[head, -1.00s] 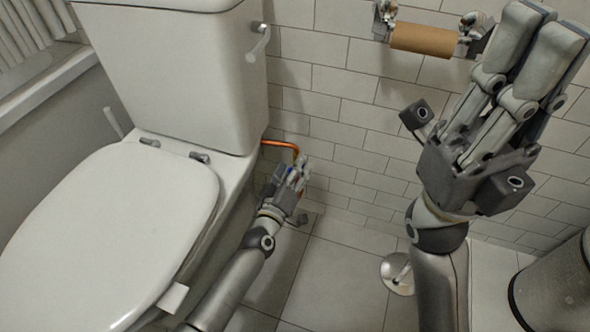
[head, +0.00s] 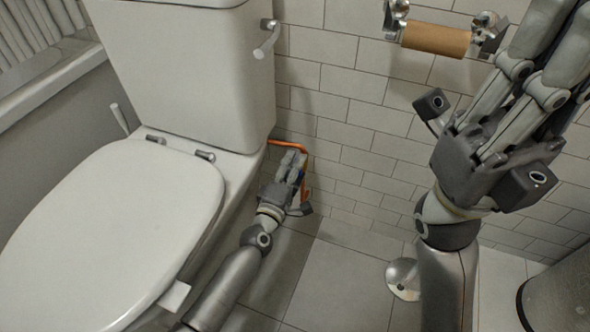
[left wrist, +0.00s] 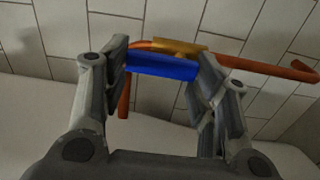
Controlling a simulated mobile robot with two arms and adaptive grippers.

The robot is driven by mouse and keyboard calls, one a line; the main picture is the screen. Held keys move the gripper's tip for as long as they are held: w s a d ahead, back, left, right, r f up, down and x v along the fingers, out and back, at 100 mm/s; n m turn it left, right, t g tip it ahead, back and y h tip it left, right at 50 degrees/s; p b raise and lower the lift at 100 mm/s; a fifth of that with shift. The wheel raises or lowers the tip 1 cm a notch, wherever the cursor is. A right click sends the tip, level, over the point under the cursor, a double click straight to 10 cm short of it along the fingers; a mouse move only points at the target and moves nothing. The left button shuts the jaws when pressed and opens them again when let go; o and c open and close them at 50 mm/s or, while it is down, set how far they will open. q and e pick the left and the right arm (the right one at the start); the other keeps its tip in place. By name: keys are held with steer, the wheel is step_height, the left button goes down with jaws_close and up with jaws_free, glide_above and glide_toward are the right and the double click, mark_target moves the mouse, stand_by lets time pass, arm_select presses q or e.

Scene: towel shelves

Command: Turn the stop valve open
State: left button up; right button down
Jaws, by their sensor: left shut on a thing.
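The stop valve is on an orange copper pipe (head: 292,145) at the wall, low beside the toilet. In the left wrist view, its blue handle (left wrist: 162,66) lies crosswise between the two fingers of my left gripper (left wrist: 165,72), in front of the brass valve body (left wrist: 175,46). My left gripper (head: 291,165) is shut on the handle and hides most of the valve in the head view. My right gripper (head: 560,55) is raised at the right, away from the valve. Its fingertips are cut off by the frame, and its opening is unclear.
The toilet (head: 130,215) with its tank (head: 190,75) stands close to the left arm. A paper roll core (head: 436,39) hangs on a wall holder. A round metal base (head: 403,278) and a metal bin (head: 562,292) stand at right. The middle floor is clear.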

arm_select(q)
steer(key=shift+a+n, duration=0.15)
steer(key=shift+n, duration=0.15)
steer(key=o, duration=1)
steer(key=v, duration=1.2)
